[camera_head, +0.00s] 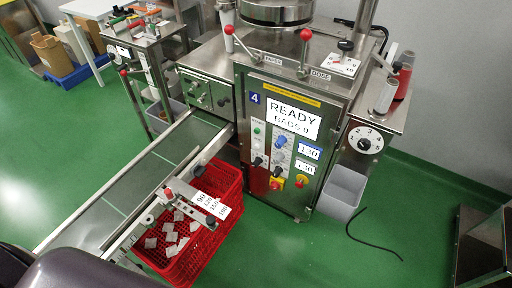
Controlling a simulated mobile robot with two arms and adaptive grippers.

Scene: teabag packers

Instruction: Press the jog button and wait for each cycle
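The packing machine (335,100) stands right of centre, with a control panel on its front. Its display (291,116) reads "READY" and "BAGS 0". The small panel labels are too small to read, so I cannot tell which control is the jog button. Neither gripper shows. A dark rounded part of my own body fills the bottom left corner.
A conveyor (140,185) slopes from the machine toward the lower left. A red crate (226,217) holding several teabags stands beside it. A black cable (362,240) lies on the green floor, which is otherwise clear in front.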

